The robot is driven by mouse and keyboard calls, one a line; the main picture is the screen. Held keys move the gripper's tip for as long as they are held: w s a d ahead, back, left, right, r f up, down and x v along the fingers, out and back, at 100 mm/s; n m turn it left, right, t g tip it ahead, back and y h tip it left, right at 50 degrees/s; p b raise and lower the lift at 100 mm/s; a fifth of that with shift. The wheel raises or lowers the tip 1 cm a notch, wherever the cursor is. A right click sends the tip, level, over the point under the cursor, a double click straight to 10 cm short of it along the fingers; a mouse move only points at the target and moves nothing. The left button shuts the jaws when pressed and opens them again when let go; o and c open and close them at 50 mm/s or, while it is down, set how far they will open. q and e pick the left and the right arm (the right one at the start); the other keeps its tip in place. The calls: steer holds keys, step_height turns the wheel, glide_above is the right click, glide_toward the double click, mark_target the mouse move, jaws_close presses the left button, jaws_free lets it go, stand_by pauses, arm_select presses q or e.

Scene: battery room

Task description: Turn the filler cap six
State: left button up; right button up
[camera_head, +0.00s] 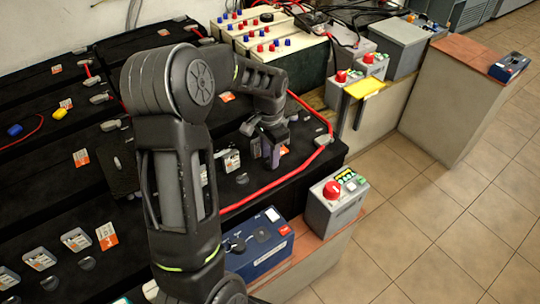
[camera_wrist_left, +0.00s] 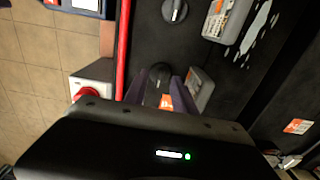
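My left gripper (camera_head: 267,152) reaches down over the black battery top (camera_head: 300,130) in the head view. Its two purple-grey fingers stand apart, and they also show in the wrist view (camera_wrist_left: 160,88). A dark round filler cap (camera_wrist_left: 158,74) lies between and below the fingertips in the wrist view; I cannot tell whether they touch it. Another black cap (camera_wrist_left: 175,10) with a pale mark sits farther up that view. In the head view a black cap (camera_head: 242,178) shows left of and nearer than the fingers. I cannot read any cap number. My right gripper is not in view.
A red cable (camera_head: 265,190) runs along the battery's near edge. Grey terminal blocks (camera_head: 228,160) sit near the fingers. Tiled floor (camera_head: 420,210) is clear at right.

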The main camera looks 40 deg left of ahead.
arm_select(q)
step_height(320, 180, up, 7)
steer(key=shift+r, duration=0.1)
stand_by(0.7)
